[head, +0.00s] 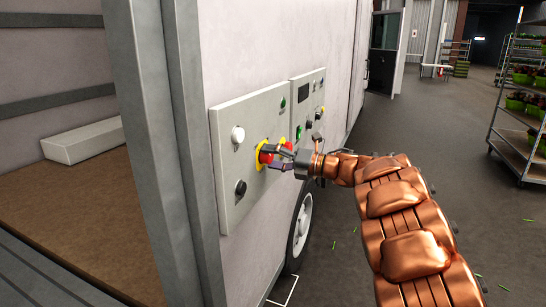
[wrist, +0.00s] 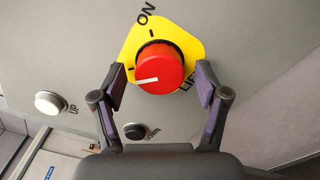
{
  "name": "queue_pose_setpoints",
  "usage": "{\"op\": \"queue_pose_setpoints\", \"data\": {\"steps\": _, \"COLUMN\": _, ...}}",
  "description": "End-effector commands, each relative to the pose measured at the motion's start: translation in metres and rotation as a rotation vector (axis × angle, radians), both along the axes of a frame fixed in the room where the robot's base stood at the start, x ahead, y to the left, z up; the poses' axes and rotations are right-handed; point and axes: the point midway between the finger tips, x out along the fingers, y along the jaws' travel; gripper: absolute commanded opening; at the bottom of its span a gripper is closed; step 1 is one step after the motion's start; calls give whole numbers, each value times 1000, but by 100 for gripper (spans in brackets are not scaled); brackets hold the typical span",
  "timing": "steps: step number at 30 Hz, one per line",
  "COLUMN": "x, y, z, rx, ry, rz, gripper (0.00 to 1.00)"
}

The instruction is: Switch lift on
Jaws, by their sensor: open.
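The lift switch is a red round knob (wrist: 160,66) on a yellow plate (wrist: 190,28) marked ON, with a partly covered second label beginning "LI". In the wrist view the knob's white mark lies on its left side, away from the ON label at the top. The knob also shows in the head view (head: 264,153) on the left grey panel (head: 228,121) of the truck's side. My gripper (wrist: 160,76) is open, with one finger on each side of the knob. Whether the fingers touch it I cannot tell. In the head view my gripper (head: 272,155) partly hides the knob.
A white UP button (wrist: 48,103) and a black DOWN button (wrist: 135,131) sit near the knob. A second panel (head: 308,99) with a green button and small screen is to the right. A plant rack (head: 520,100) stands far right. The floor between is mostly clear.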

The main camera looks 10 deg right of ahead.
Motion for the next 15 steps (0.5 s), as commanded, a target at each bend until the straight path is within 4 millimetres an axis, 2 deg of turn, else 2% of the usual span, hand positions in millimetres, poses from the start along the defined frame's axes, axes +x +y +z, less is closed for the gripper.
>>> {"op": "queue_pose_setpoints", "data": {"steps": 5, "x": 0, "y": 0, "z": 0, "rx": 0, "ry": 0, "rz": -1, "gripper": 72}}
{"op": "queue_pose_setpoints", "data": {"steps": 15, "x": 0, "y": -1, "z": 0, "rx": 0, "ry": 0, "rz": -1, "gripper": 36}}
